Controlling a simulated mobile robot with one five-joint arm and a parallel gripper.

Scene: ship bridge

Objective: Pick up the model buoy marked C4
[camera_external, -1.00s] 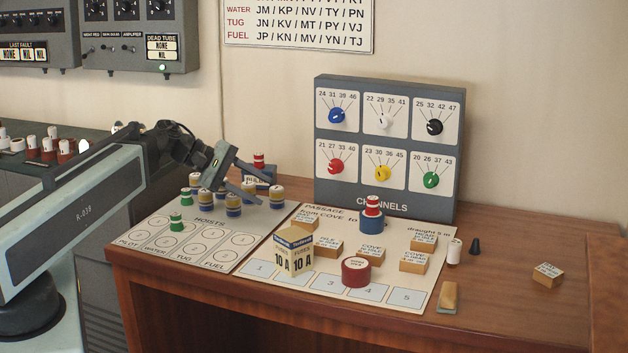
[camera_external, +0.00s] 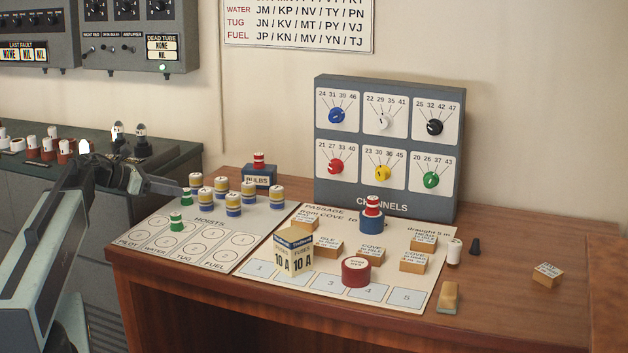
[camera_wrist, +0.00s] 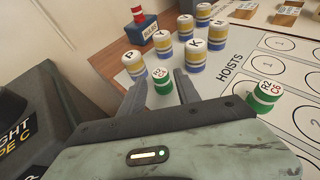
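No mark reading C4 is legible to me. A green and white buoy (camera_wrist: 162,82) stands between and just beyond my fingertips in the wrist view; its top lettering is too small to read surely. It is also at the tip of my gripper in the external view (camera_external: 186,197). A second green and white buoy (camera_wrist: 265,94), apparently marked R2 C6, stands to the right on the hoists sheet, also visible in the external view (camera_external: 176,223). My gripper (camera_wrist: 159,77) is open and empty, fingers either side of the first buoy in the picture; contact cannot be told.
Several blue, yellow and white lettered drums (camera_external: 233,204) stand close behind on the hoists sheet (camera_external: 225,261). A blue box (camera_external: 259,178) carries a red and white piece. A fuse box (camera_external: 294,252) and wooden blocks (camera_external: 328,248) stand right.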

